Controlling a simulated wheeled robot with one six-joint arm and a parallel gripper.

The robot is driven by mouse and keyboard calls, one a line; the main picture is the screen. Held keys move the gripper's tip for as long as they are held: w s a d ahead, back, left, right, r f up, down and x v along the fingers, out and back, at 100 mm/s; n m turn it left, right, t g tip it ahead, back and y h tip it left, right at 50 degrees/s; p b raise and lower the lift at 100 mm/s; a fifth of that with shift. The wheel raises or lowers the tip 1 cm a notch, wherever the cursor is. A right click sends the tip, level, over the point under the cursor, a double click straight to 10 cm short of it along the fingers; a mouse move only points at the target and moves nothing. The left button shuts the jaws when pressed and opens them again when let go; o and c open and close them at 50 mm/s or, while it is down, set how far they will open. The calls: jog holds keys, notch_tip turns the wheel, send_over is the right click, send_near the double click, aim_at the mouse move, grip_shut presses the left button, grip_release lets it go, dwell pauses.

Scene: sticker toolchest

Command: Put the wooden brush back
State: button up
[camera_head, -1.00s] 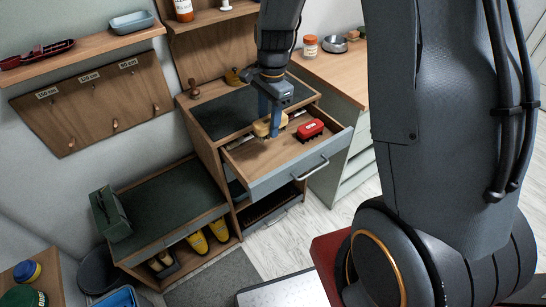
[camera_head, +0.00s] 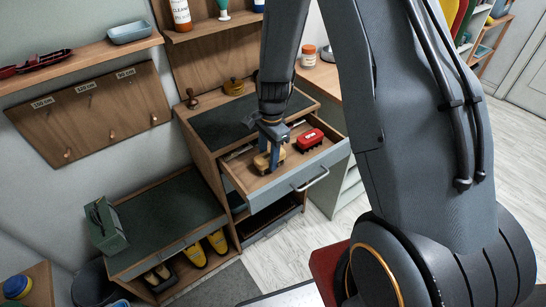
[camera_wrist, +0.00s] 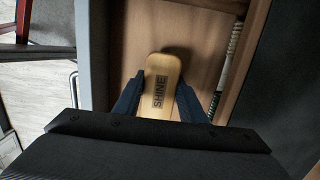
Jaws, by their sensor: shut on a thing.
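The wooden brush (camera_wrist: 160,80), marked "SHINE", is held between the two fingers of my gripper (camera_wrist: 160,105) in the wrist view. In the head view the brush (camera_head: 262,161) is at or just above the floor of the open drawer (camera_head: 285,180), near its left side. My gripper (camera_head: 270,150) points down into the drawer and is shut on the brush. I cannot tell whether the brush touches the drawer floor.
A red brush (camera_head: 309,140) lies in the drawer to the right. A thin rod-like item (camera_wrist: 228,65) lies along the drawer's side. The green-topped cabinet (camera_head: 225,120) stands behind the drawer. The light drawer handle (camera_head: 312,180) sticks out in front.

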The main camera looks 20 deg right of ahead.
jog(key=shift+s+a+f, duration=0.1)
jog(key=shift+a+f, duration=0.05)
jog(key=shift+f, duration=0.35)
jog(key=shift+f, duration=0.2)
jog(key=o, duration=1.1)
